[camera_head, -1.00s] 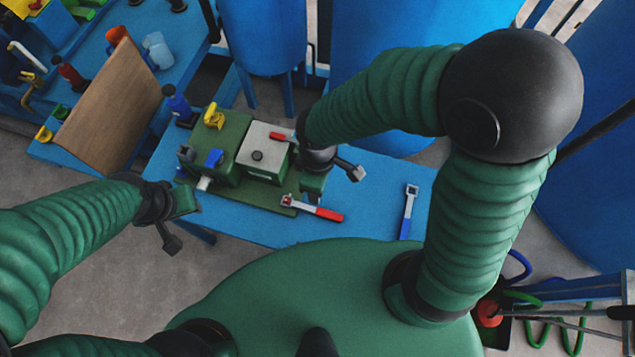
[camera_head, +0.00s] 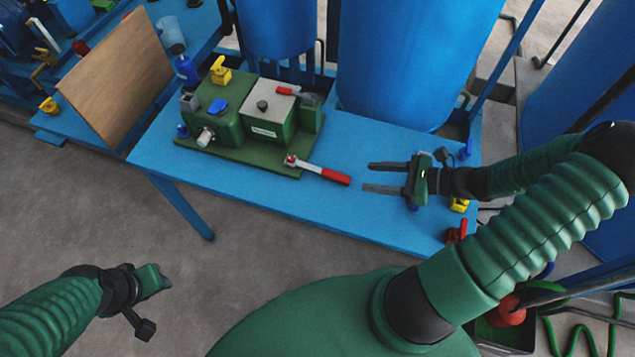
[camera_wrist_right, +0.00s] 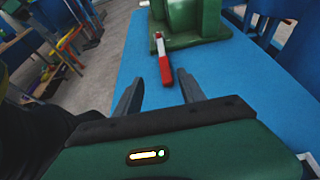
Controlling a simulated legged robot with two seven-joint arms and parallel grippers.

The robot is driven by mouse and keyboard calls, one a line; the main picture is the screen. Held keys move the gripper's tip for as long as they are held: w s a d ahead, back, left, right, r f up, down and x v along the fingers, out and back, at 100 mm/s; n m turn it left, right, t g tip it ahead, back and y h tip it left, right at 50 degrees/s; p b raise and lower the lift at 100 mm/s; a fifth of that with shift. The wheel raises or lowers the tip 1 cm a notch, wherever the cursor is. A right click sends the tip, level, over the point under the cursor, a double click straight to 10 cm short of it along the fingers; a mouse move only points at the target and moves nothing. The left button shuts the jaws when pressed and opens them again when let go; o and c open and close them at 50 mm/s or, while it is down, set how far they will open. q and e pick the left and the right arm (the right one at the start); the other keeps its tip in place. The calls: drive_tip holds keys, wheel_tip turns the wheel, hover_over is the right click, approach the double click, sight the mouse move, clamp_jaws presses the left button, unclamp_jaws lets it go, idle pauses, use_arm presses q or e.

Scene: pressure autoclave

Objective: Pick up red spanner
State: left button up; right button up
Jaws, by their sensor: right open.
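The red spanner (camera_head: 325,172), with a red handle and metal head, lies at the front right of the green machine. Its head is at the machine's base edge and its handle points right over the blue table. My right gripper (camera_head: 366,177) is open and empty, its two fingers pointing left at the handle's end. In the right wrist view the spanner (camera_wrist_right: 164,64) lies ahead, its handle end roughly between the open fingertips (camera_wrist_right: 160,78). My left gripper (camera_head: 148,298) is away from the table at lower left; its fingers are not clear.
The green machine (camera_head: 225,125) with a grey block stands on the blue table (camera_head: 260,190). A red lever sits on top of it. Yellow and red valve pieces (camera_head: 457,230) are at the table's right end. A blue tank (camera_head: 410,60) stands behind. The table front is clear.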

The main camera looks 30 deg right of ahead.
sight(328, 172)
drive_tip(key=b+x, duration=0.2)
drive_tip(key=x, duration=0.5)
drive_tip(key=b+x, duration=0.2)
drive_tip(key=x, duration=0.6)
drive_tip(key=shift+w+d+f, duration=0.15)
drive_tip(key=shift+d+f, duration=0.05)
drive_tip(key=shift+d, duration=0.2)
drive_tip(key=shift+w, duration=0.1)
drive_tip(key=shift+r, duration=0.1)
drive_tip(key=shift+a, duration=0.1)
clamp_jaws()
